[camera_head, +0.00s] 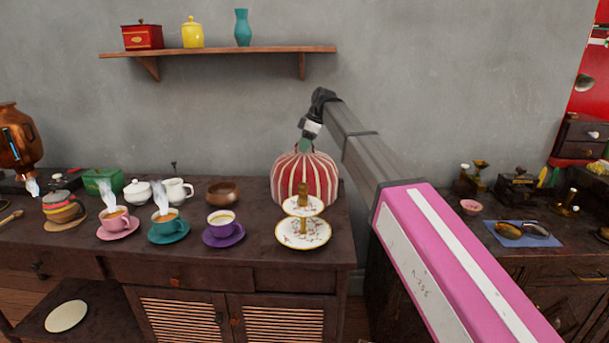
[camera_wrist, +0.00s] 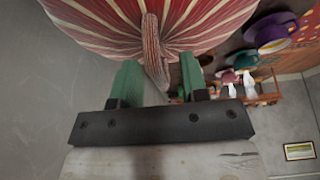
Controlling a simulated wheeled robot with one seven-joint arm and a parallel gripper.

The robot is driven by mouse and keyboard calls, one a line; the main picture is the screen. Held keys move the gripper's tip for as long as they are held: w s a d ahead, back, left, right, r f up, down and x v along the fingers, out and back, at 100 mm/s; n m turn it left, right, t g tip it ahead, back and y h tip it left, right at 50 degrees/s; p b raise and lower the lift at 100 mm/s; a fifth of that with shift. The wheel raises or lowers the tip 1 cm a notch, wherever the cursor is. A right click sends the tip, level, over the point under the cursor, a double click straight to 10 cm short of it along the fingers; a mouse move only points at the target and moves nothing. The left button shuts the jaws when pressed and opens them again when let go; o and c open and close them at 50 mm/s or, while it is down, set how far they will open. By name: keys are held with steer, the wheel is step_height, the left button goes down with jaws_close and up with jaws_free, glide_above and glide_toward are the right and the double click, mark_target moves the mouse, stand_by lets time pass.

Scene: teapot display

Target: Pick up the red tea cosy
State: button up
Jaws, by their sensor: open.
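The red tea cosy (camera_head: 305,180), striped red and cream, stands at the right end of the dark wooden sideboard, behind a two-tier cake stand. In the wrist view the cosy (camera_wrist: 110,25) fills the top, with its striped stem-like top loop (camera_wrist: 152,50) hanging toward the space between my fingers. My gripper (camera_wrist: 160,80) is open, its two green fingers apart with the loop's end between or just beyond them; I cannot tell the exact depth. In the head view my gripper (camera_head: 305,144) is at the top of the cosy, its fingers partly hidden.
The two-tier cake stand (camera_head: 303,232) stands close in front of the cosy. A brown bowl (camera_head: 222,193) and purple cup (camera_head: 222,221) are to its left. A wall shelf (camera_head: 220,52) hangs above. A gap separates the sideboard (camera_head: 200,253) from the right counter (camera_head: 520,260).

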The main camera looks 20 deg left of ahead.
jaws_close()
steer(key=shift+r, duration=0.1)
